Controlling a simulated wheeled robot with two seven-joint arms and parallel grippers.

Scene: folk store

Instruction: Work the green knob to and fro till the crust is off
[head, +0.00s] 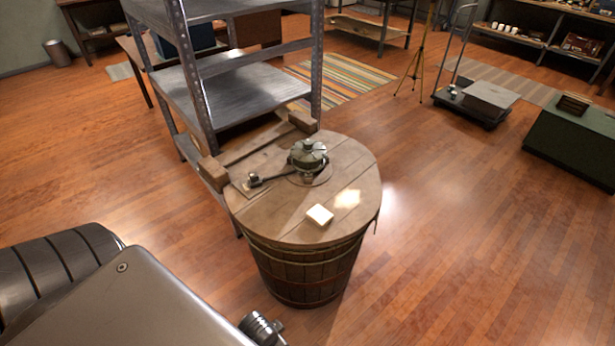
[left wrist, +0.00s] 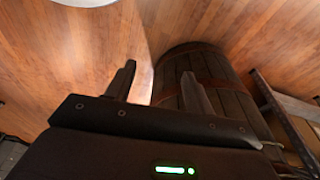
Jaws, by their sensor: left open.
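The green knob (head: 308,153) is a squat, dull green, ribbed piece near the middle of the round wooden barrel top (head: 270,214) in the head view. Whether crust sits on or under it is too small to tell. A dark lever (head: 270,181) reaches left from its base. My left gripper (left wrist: 158,88) shows in the left wrist view with its two dark fingers apart and nothing between them. The barrel's side (left wrist: 234,96) shows beyond and to the right of the fingers, apart from them as far as I can tell. My right gripper is in neither view.
A small pale block (head: 320,214) lies on the barrel top's near side. A metal shelf rack (head: 230,95) stands close behind the barrel at left. A flat cart (head: 478,101) and a green chest (head: 573,140) stand to the right. The floor right of the barrel is clear.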

